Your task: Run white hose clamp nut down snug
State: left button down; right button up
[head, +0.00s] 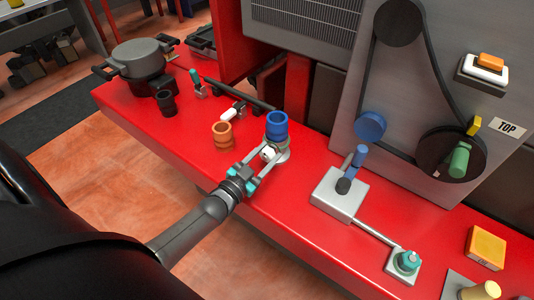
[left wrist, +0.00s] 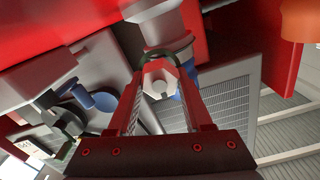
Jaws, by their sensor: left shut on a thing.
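The white hose clamp nut (head: 268,153) sits low on the front of an upright fitting with a blue cylinder (head: 277,125) on top, on the red bench. My left gripper (head: 267,157) reaches in from the front and is shut on the nut, one finger on each side. In the left wrist view the white nut (left wrist: 160,78) shows as a hexagonal face between the two fingertips, with a dark ring behind it. How far the nut is down its thread is hidden. My right gripper is not in view.
An orange ringed cylinder (head: 222,135) stands just left of the gripper. A dark bar (head: 235,92) and a small white part (head: 233,110) lie behind it. A grey block with a blue lever (head: 340,195) is to the right. Red bench surface between them is clear.

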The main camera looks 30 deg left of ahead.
pick_arm(q)
jog(key=shift+s+f, duration=0.2)
jog(key=shift+f, duration=0.05)
jog(key=c, duration=0.7)
grip_release()
jog(key=o, duration=0.3)
jog(key=shift+r, duration=0.2)
jog(key=shift+o, duration=0.5)
jog(key=s+a, duration=0.1)
jog(key=s, duration=1.4)
jog(key=shift+p, duration=0.3)
jog(key=shift+a, duration=0.1)
